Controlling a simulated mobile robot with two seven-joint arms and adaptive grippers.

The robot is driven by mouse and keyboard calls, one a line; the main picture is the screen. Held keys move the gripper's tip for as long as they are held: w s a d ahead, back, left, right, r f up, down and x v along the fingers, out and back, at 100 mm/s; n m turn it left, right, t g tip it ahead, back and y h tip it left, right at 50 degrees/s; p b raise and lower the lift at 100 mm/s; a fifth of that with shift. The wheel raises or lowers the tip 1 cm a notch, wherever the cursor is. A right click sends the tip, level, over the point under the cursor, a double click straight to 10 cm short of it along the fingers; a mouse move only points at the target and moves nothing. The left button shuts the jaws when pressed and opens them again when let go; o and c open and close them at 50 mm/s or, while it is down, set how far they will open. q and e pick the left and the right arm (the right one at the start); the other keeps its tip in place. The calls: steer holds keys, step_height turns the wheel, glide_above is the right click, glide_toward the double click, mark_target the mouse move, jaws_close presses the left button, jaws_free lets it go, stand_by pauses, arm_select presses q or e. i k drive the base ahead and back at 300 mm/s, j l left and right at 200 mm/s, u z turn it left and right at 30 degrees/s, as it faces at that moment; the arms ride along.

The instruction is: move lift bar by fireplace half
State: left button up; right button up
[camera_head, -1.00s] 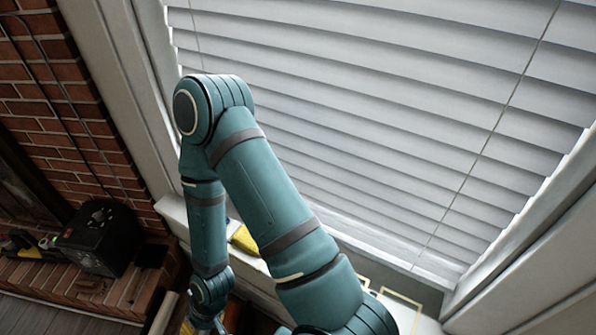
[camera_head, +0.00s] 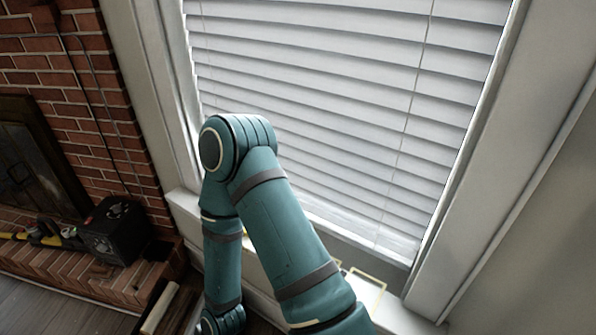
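The brick fireplace (camera_head: 40,70) stands at the left, with a dark firebox door (camera_head: 28,160) and a raised brick hearth (camera_head: 75,275). A yellow and black tool-like object (camera_head: 38,234) lies on the hearth; I cannot tell whether it is the lift bar. A pale bar-like piece (camera_head: 161,308) lies at a slant at the bottom edge, right of the hearth; I cannot tell what it is either. One of my teal arms fills the lower middle, bent at the elbow. Neither gripper shows; the arm's far end leaves the picture at the bottom.
A black box-shaped device (camera_head: 112,232) sits on the hearth. A window with white blinds (camera_head: 330,110) and a white sill (camera_head: 395,318) is behind my arm. A yellow frame-like object (camera_head: 368,288) is near the sill. Grey wooden floor (camera_head: 40,310) shows at lower left.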

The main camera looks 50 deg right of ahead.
mark_target(375, 253)
steer(key=z, duration=0.4)
steer(key=k+z, duration=0.15)
steer(key=z, duration=0.65)
steer(key=k+z, duration=0.15)
steer(key=z, duration=0.2)
